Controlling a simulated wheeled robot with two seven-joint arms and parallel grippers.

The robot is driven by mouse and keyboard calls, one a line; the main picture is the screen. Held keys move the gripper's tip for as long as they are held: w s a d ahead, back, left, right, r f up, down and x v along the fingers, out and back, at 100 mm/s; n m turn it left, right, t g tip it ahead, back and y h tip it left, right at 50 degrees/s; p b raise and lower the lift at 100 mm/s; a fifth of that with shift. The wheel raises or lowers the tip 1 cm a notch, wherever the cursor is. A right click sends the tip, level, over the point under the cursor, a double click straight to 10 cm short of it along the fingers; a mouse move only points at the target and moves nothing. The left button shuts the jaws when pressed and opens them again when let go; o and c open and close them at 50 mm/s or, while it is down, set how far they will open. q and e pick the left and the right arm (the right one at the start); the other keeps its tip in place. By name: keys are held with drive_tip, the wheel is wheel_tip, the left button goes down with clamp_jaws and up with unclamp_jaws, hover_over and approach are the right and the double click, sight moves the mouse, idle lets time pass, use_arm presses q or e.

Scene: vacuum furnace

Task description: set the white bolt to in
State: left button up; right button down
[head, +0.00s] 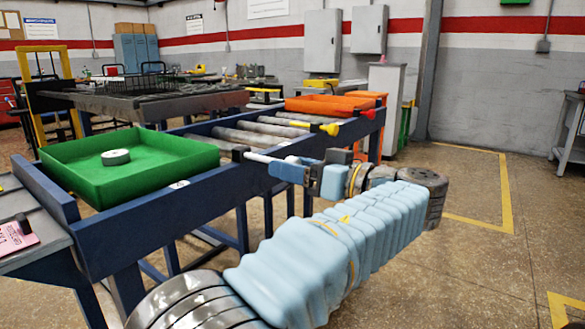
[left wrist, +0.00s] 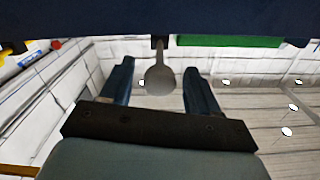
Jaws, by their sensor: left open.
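The white bolt (head: 259,158) shows in the head view as a pale bar at the right-hand rail of the blue roller frame, just by my left gripper (head: 282,167). Its rounded, pale grey end seems to be the knob (left wrist: 160,79) hanging below a dark edge in the left wrist view. My left gripper (left wrist: 160,84) is open, with one blue finger on each side of the knob. Gaps show on both sides, so the fingers look apart from it. The fingers partly hide the bolt in the head view. My right gripper is out of view.
A green tray (head: 90,176) with a grey-white disc (head: 115,157) in it sits on the frame (head: 150,242). Rollers (head: 250,136), a yellow knob (head: 330,129) and an orange tray (head: 325,105) lie farther along. Open floor (head: 470,215) is on the right.

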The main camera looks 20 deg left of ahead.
sight(260, 159)
use_arm(q)
drive_tip(key=shift+w+a, duration=0.1)
drive_tip(key=shift+a, duration=0.3)
clamp_jaws()
drive_tip(key=b+x, duration=0.1)
drive_tip(key=x, duration=0.2)
drive_tip(key=b+x, duration=0.2)
drive_tip(key=x, duration=0.1)
drive_tip(key=shift+a+f, duration=0.2)
drive_tip(key=shift+a, duration=0.05)
drive_tip(key=shift+w+a+r, duration=0.1)
drive_tip(key=shift+w+a, duration=0.1)
drive_tip(key=shift+a, duration=0.1)
drive_tip(key=shift+a+r, duration=0.1)
drive_tip(key=shift+r, duration=0.05)
unclamp_jaws()
